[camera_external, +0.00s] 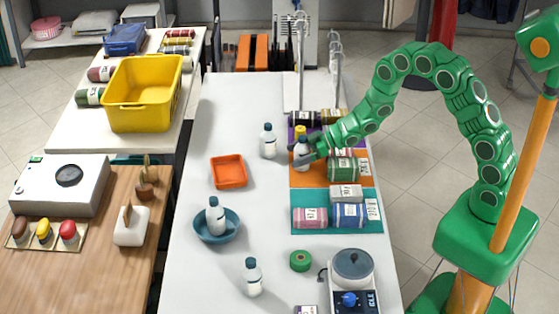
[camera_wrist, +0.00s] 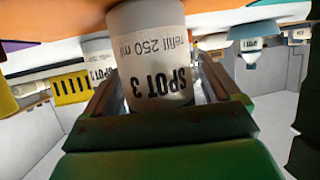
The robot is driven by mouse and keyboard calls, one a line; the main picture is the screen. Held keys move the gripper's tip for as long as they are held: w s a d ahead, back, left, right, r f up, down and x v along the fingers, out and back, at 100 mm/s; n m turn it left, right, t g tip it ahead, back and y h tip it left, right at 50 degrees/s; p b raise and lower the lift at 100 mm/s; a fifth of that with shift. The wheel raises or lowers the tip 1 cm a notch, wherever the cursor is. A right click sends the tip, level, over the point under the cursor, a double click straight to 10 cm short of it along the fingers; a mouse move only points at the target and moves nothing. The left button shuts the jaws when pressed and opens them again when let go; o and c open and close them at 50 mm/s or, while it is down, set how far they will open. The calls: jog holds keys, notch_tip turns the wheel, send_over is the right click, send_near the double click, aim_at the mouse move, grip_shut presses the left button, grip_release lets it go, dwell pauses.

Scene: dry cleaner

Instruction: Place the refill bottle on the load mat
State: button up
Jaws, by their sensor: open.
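In the wrist view, the white bottle (camera_wrist: 150,45) shows a label reading "SPOT 3" and "refill 250 ml", upside down. My gripper (camera_external: 309,154) is open, with a finger on each side of the bottle; contact cannot be told. A purple mat (camera_external: 292,133) lies behind the orange one and a teal mat (camera_external: 300,198) in front. Which is the load mat cannot be read.
Other white bottles stand behind (camera_external: 268,143), in a blue bowl (camera_external: 230,236) and at the front (camera_external: 253,280). An orange tray (camera_external: 229,172) is left. The white table's front middle has free room.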

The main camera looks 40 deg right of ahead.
jog(key=v, duration=1.2)
jog(key=shift+r, duration=0.15)
jog(key=w+d+r+m+t+h, duration=0.1)
jog(key=d+r+m+h, duration=0.2)
jog(key=d, duration=0.4)
jog(key=d+r+h, duration=0.3)
jog(key=d+h, duration=0.2)
jog(key=d, duration=0.2)
jog(key=s+d+r+m+g+h, duration=0.2)
jog(key=s+d+r+m+h, duration=0.3)
jog(key=s+d, duration=0.35)
jog(key=s+a+r+m+g, duration=0.1)
jog(key=s+a+r+g, duration=0.1)
jog(key=s, duration=1)
jog(key=s+a+r+m+g+y, duration=0.1)
jog(key=s+a+r+g, duration=0.2)
jog(key=s, duration=0.8)
jog(key=s+a+r+g+y, duration=0.1)
jog(key=s+a+r+g, duration=0.1)
jog(key=s, duration=1)
jog(key=shift+s+a+r+m+g, duration=0.2)
jog(key=shift+s+m+g, duration=0.2)
jog(key=shift+g, duration=0.5)
